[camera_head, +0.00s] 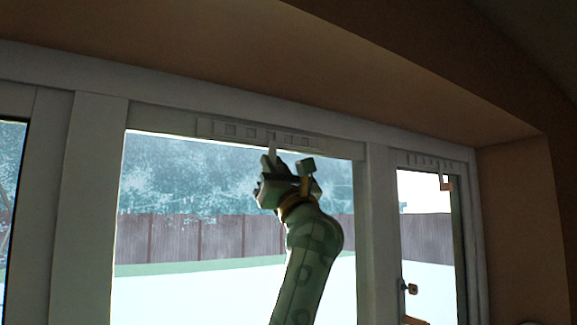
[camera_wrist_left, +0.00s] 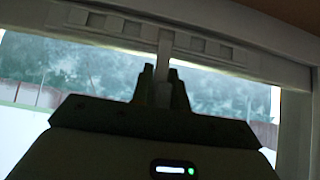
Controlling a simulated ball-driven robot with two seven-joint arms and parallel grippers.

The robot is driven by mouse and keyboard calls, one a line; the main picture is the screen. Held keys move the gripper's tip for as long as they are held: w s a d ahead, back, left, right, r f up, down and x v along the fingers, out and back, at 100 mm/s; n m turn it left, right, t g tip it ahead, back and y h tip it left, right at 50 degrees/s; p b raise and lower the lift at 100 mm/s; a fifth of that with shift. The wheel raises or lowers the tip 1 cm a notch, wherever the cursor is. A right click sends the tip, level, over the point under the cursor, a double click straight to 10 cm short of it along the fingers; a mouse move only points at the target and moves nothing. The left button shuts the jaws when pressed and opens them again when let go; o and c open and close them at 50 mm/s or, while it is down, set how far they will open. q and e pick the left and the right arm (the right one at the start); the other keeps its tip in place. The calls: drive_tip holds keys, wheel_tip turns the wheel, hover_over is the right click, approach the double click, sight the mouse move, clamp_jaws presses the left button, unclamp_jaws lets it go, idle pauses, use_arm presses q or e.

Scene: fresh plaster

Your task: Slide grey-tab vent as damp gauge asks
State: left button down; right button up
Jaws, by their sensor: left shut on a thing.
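A long pale vent (camera_head: 232,130) with several slots runs along the top of the middle window frame. Its pale grey tab (camera_head: 272,142) hangs down near the middle of the strip. My left gripper (camera_head: 270,160) reaches up from below and is shut on this tab. In the left wrist view the tab (camera_wrist_left: 164,48) runs down from the vent (camera_wrist_left: 205,46) between the two dark fingers (camera_wrist_left: 162,80). My right gripper is not in view. No damp gauge can be made out in either view.
A second vent (camera_head: 418,159) sits over the narrower right window, with a hanging tab (camera_head: 446,183) that looks orange at its lower end. A white post (camera_head: 379,230) stands between the windows. The brown soffit (camera_head: 300,80) slopes above.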

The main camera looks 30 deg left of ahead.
use_arm(q)
drive_tip(key=shift+a, duration=0.1)
drive_tip(key=c, duration=1.6)
unclamp_jaws()
drive_tip(key=shift+o, duration=1.2)
drive_tip(key=shift+s, duration=0.2)
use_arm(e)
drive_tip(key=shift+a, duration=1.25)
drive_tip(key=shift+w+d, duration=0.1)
